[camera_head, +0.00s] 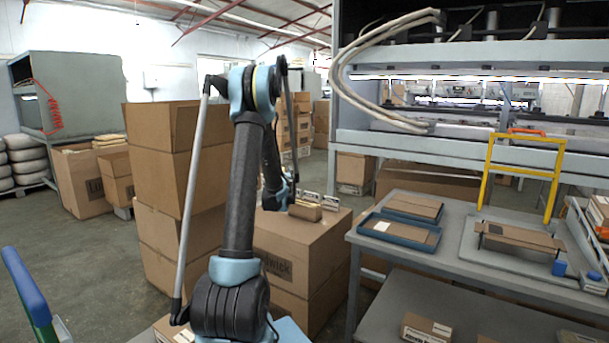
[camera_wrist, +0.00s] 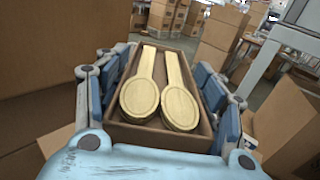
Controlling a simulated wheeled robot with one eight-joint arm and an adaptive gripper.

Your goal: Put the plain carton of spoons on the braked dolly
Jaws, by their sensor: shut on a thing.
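My gripper (camera_wrist: 160,100) is shut on an open-topped brown carton of spoons (camera_wrist: 195,139), with a blue finger pad on each side. Two pale wooden spoons lie in it, bowls towards the camera; no print shows on its visible walls. In the head view my gripper (camera_head: 284,194) is partly hidden behind my arm, above the stacked large cartons. A small brown carton (camera_head: 305,211) shows at its fingers there, just over the top carton; I cannot tell whether it touches that top. I cannot make out a braked dolly in either view.
Large cartons (camera_head: 165,165) stack behind my arm, and a printed carton (camera_head: 300,245) stands right of it. A grey table (camera_head: 465,262) with blue trays (camera_head: 400,230) is at right. A blue handle (camera_head: 24,284) shows at lower left. Open floor (camera_head: 75,240) lies at left.

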